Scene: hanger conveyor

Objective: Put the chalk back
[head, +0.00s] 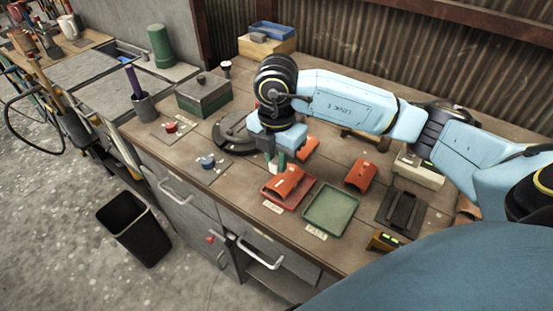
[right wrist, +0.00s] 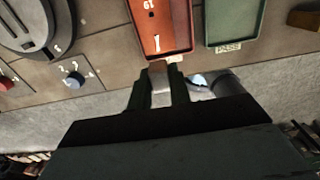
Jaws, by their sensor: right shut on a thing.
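My right gripper (head: 276,157) points down over the bench, just behind the red tray (head: 296,206). It is shut on a small pale piece that looks like the chalk (right wrist: 160,97); the fingers hide most of it. In the right wrist view the fingers (right wrist: 159,80) sit at the labelled end of the red tray (right wrist: 188,48), and I cannot tell whether the chalk touches anything. A red part (head: 287,182) lies in the red tray. My left gripper is out of view.
A green tray (head: 351,223) labelled PASS stands beside the red one. A round dark turntable (head: 228,134), a blue knob (head: 207,162) and a red part (head: 361,175) are near. A green box (head: 205,97) and tool cup (head: 145,107) stand left. A black bin (head: 135,232) is on the floor.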

